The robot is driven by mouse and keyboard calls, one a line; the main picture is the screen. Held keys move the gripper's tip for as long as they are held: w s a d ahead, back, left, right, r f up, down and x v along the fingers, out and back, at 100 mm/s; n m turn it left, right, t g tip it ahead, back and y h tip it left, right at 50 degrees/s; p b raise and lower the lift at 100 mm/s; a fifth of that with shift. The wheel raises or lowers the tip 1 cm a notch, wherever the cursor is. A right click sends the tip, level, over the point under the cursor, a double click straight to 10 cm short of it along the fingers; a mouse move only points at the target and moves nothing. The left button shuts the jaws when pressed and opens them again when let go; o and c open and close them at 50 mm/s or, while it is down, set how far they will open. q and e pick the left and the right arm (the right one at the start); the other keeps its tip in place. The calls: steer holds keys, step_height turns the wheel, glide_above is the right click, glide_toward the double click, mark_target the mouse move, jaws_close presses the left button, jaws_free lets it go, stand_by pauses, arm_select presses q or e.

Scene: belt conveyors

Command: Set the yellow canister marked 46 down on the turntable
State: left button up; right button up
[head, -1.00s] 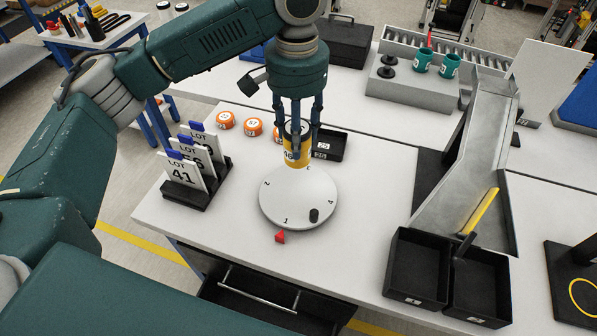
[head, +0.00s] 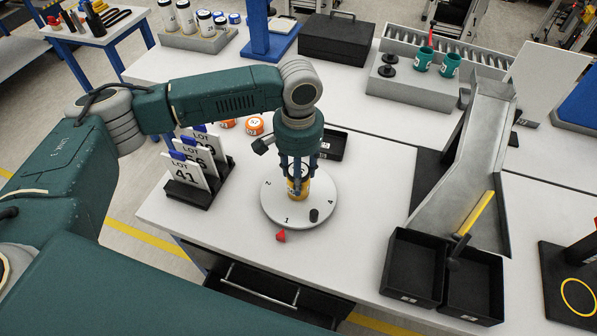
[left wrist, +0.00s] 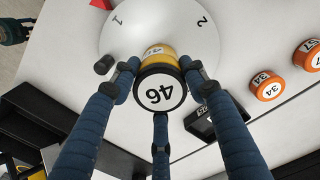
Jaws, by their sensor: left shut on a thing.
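The yellow canister (head: 298,188) has a dark rim and a white top marked 46, which shows in the left wrist view (left wrist: 160,92). My left gripper (head: 297,178) is shut on it from above, with its blue fingers around the canister's upper part. The canister is upright over the middle of the round white turntable (head: 283,212). I cannot tell whether its base touches the turntable. The turntable has numbers around its edge and a small black knob (head: 314,214) near its front right; it also shows in the left wrist view (left wrist: 190,30). My right gripper is not in view.
A red pointer (head: 281,236) lies in front of the turntable. A black rack of LOT cards (head: 192,195) stands to the left. Orange round pieces (head: 255,126) and a small black tray (head: 334,146) lie behind. Black bins (head: 412,267) and a metal chute (head: 470,150) are to the right.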

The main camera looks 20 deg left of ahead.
arm_select(q)
steer(key=o, duration=1.3)
steer(key=shift+f, duration=0.1)
step_height(320, 180, up, 11)
steer(key=b, duration=0.3)
steer(key=shift+r, duration=0.7)
